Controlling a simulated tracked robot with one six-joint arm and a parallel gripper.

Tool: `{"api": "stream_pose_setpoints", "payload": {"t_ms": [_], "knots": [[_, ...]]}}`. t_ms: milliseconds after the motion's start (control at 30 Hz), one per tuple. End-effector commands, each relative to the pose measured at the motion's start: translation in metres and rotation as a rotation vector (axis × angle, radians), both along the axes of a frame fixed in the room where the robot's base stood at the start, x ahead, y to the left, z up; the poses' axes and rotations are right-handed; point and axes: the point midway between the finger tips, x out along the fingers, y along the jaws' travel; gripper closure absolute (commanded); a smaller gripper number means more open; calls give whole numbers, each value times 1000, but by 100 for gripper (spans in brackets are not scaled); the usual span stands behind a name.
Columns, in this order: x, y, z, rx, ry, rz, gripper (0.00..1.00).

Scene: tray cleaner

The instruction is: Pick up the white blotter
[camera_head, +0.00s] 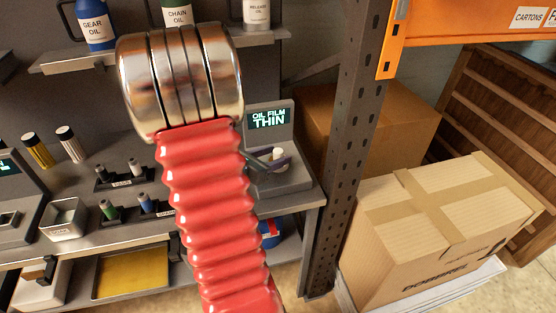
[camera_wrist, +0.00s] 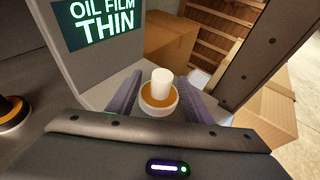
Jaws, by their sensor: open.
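A small white cylinder, which looks like the white blotter (camera_wrist: 161,80), stands upright in a pale round cup (camera_wrist: 174,109) with an amber inside. In the head view the white blotter (camera_head: 278,153) shows small, in front of the screen reading OIL FILM THIN (camera_head: 269,118). My gripper (camera_wrist: 158,92) is open, its two purple-grey fingers on either side of the cup and blotter. In the head view my gripper (camera_head: 268,162) is partly hidden behind my red arm. I cannot tell whether either finger touches the cup.
A dark steel upright (camera_head: 349,140) stands right of the screen unit, with cardboard boxes (camera_head: 440,220) beyond it. Left on the bench are a yellow cylinder (camera_head: 38,150), a silver one (camera_head: 70,144), small holders with pegs and a square tin (camera_head: 64,219). Oil bottles (camera_head: 96,24) line the shelf above.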

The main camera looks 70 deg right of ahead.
Motion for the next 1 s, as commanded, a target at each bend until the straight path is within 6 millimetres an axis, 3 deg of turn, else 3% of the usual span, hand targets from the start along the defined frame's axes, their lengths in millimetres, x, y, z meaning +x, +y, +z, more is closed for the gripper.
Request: {"api": "stream_pose_setpoints", "payload": {"t_ms": [200, 700, 1000], "knots": [[-6, -12, -5, 0, 1, 0, 54], [-6, -12, -5, 0, 0, 0, 54], [-6, -12, -4, 0, 0, -1, 75]]}}
